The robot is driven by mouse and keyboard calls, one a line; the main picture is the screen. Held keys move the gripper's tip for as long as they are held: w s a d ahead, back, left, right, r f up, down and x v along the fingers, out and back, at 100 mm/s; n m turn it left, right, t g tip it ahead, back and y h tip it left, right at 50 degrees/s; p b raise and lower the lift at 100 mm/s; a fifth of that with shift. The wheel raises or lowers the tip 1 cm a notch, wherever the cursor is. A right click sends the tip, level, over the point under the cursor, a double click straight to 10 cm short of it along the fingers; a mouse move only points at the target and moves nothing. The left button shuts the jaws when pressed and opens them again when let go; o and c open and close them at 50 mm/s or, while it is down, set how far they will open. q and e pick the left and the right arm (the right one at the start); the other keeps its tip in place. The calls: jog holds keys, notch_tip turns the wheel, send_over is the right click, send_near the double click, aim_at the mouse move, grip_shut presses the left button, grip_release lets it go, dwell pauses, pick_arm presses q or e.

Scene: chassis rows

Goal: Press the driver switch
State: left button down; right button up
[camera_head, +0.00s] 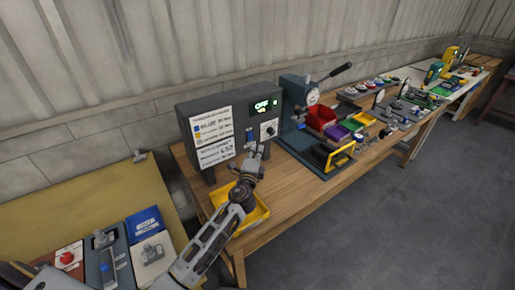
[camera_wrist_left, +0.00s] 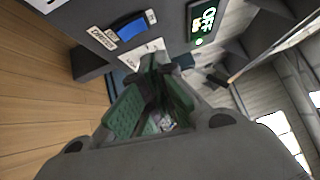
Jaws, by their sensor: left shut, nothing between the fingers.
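The dark grey control box (camera_head: 222,103) stands on the wooden bench, with a white printed sheet and a lit green display (camera_head: 263,105) on its front. In the left wrist view the display (camera_wrist_left: 203,22) reads OFF. A blue rocker switch (camera_wrist_left: 131,27), with small labels beside it, is on the panel; it also shows small in the head view (camera_head: 249,135). My left gripper (camera_head: 262,149) is shut and empty, close in front of the panel's lower right. In the left wrist view its green-padded fingertips (camera_wrist_left: 157,64) appear below the switch, and contact cannot be told. My right gripper is out of view.
A yellow tray (camera_head: 256,214) lies under my left arm. Right of the box stand a lever press (camera_head: 298,92) and red, purple and green bins (camera_head: 321,116). A yellow-handled item (camera_head: 340,156) is near the bench edge. Several parts lie at lower left.

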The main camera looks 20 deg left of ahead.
pick_arm(q)
jog(key=s, duration=0.5)
jog(key=shift+d+r, duration=0.25)
jog(key=shift+d, duration=0.1)
jog(key=shift+w, duration=0.1)
dwell(0.3)
